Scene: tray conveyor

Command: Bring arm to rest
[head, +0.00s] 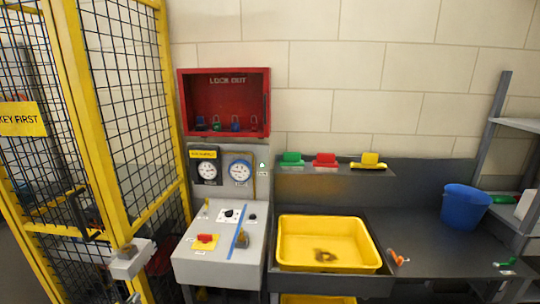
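Neither of my arms and neither gripper shows in the head view. The grey control console (215,268) stands at centre left, with a red switch on a yellow plate (205,241), dark knobs and a blue strip (239,236) on its sloped top. The yellow tray (330,268) sits to the right of the console and holds a small brownish item that I cannot make out.
A yellow mesh gate (95,120) stands at the left, with a grey box (131,260). A red lockout cabinet (224,84) holds several padlocks above two gauges. A blue bucket (464,208) stands right. The dark bench (430,245) is partly clear.

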